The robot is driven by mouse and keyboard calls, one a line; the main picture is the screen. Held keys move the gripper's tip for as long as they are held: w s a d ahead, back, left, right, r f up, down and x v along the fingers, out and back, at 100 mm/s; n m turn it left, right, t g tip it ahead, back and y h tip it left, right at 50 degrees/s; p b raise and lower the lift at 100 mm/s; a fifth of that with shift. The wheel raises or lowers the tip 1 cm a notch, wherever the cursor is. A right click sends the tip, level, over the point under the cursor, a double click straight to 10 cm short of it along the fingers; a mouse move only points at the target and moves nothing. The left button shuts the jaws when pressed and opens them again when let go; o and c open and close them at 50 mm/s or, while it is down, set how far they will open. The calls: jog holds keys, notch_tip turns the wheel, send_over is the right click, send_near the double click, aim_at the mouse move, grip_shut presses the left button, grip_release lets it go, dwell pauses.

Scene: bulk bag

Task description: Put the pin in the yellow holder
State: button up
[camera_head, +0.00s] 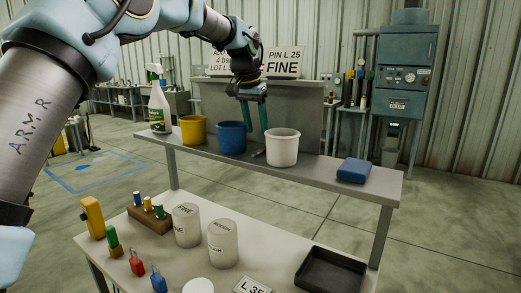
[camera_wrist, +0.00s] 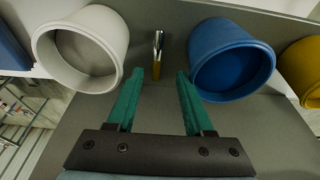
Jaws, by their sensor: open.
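The pin (camera_head: 258,153) lies on the grey bench between the blue pot and the white pot. In the wrist view the pin (camera_wrist: 157,52) is a slim metal piece with a yellow end nearer to me. The yellow holder (camera_head: 194,130) is an open round pot left of the blue one; in the wrist view part of it (camera_wrist: 302,70) shows at the right edge. My gripper (camera_head: 255,127) is above the bench near the blue pot. Its green fingers are open and empty, and in the wrist view the pin appears in line with the gap (camera_wrist: 160,73) between them.
The blue pot (camera_head: 231,138) and white pot (camera_head: 282,147) flank the pin closely. A spray bottle (camera_head: 159,107) stands left and a blue box (camera_head: 354,170) right. The front table (camera_head: 190,268) holds jars, small bottles and a black tray (camera_head: 330,272).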

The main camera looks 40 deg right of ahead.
aim_at(262, 149)
jog(key=shift+s+p+x, duration=0.2)
jog(key=shift+p+x, duration=0.95)
jog(key=shift+x, duration=1.8)
jog(key=shift+d, duration=0.15)
jog(key=shift+c, duration=0.4)
grip_shut()
